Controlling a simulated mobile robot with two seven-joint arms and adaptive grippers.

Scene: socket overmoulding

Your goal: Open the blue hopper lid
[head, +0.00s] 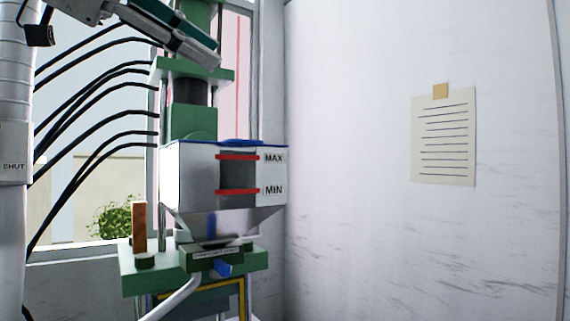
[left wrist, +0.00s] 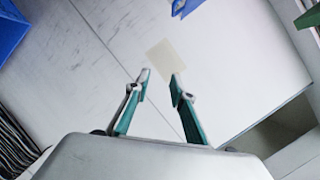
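The white hopper (head: 192,180) stands at the middle of the head view, with a dark level window between its red MAX and MIN marks. Its blue lid (head: 238,142) shows only as a thin, nearly edge-on strip along the top and appears to lie flat, shut. My left gripper (head: 206,52) is above the hopper, at the upper left, apart from the lid. In the left wrist view my left gripper (left wrist: 161,75) has its two fingers apart with nothing between them. My right gripper is not in view.
A green machine column (head: 192,122) rises behind the hopper. Several black cables (head: 95,92) run to it from a pale post (head: 12,220) at the left. A noted sheet (head: 443,140) hangs on the white wall. Space right of the hopper looks clear.

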